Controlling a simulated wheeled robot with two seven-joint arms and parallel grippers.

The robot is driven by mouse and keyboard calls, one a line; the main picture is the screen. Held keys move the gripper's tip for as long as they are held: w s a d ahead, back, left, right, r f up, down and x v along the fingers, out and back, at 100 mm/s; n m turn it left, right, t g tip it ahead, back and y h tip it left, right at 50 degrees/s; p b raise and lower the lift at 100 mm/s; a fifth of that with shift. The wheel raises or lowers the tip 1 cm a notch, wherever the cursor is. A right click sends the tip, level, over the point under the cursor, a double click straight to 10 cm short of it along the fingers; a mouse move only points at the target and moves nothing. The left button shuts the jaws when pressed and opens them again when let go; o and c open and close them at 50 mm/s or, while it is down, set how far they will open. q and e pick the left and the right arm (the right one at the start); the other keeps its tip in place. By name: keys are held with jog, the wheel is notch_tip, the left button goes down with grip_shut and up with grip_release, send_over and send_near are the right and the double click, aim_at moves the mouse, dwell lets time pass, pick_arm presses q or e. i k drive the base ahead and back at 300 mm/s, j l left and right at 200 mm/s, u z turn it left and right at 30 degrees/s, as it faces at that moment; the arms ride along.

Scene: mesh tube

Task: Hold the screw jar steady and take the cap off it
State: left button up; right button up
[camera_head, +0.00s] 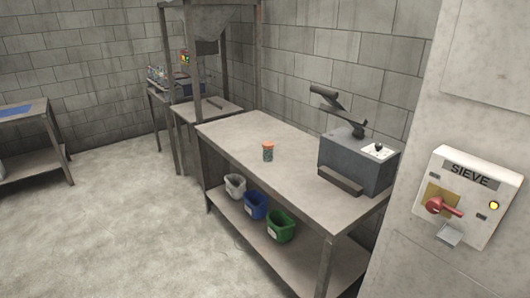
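The screw jar (268,155) is small, with a dark greenish body, and stands upright on the grey workbench (225,128). Its orange cap (268,145) sits on top of it. The jar stands apart from the other things on the bench, left of the grey machine. Neither of my grippers is in view, and nothing touches the jar.
A grey boxy machine (350,165) with a black lever arm stands at the bench's right end. White, blue and green bins (281,228) sit on the lower shelf. A pillar at right carries a SIEVE switch box (470,198). The floor at left (110,220) is clear.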

aim_at(267, 155)
jog(key=i+j+z, duration=0.15)
jog(key=i+j, duration=0.15)
jog(key=i, duration=0.2)
jog(key=i+j+z, duration=0.1)
jog(key=i+j, duration=0.25)
jog(key=i, duration=0.15)
